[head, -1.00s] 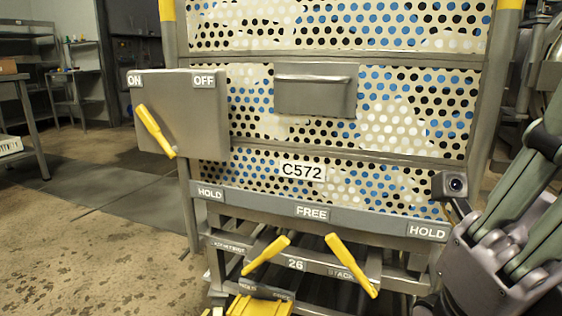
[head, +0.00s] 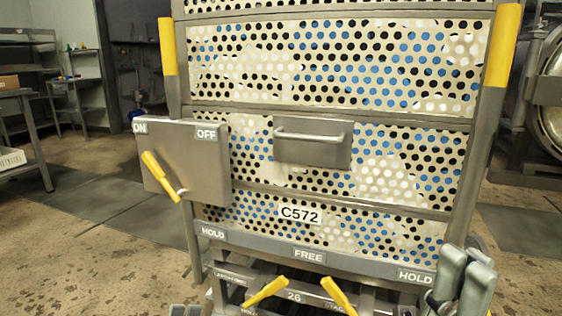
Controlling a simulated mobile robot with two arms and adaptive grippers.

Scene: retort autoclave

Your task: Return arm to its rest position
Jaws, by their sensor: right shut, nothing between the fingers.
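My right gripper (head: 465,268) is at the lower right of the head view, in front of the cart's right corner. Its grey fingers point up, and it is shut with nothing held. Two small grey tips at the bottom edge, left of the cart's base, look like my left gripper (head: 185,311); the rest of it is out of frame. The perforated cart (head: 330,65) labelled C572 stands ahead.
The ON/OFF box (head: 205,165) with a yellow lever (head: 160,177) is on the cart's left. Two yellow levers (head: 266,291) (head: 339,296) stand below the HOLD/FREE bar (head: 300,253). Shelving is at left, a round steel vessel (head: 551,90) at right. Floor at left is clear.

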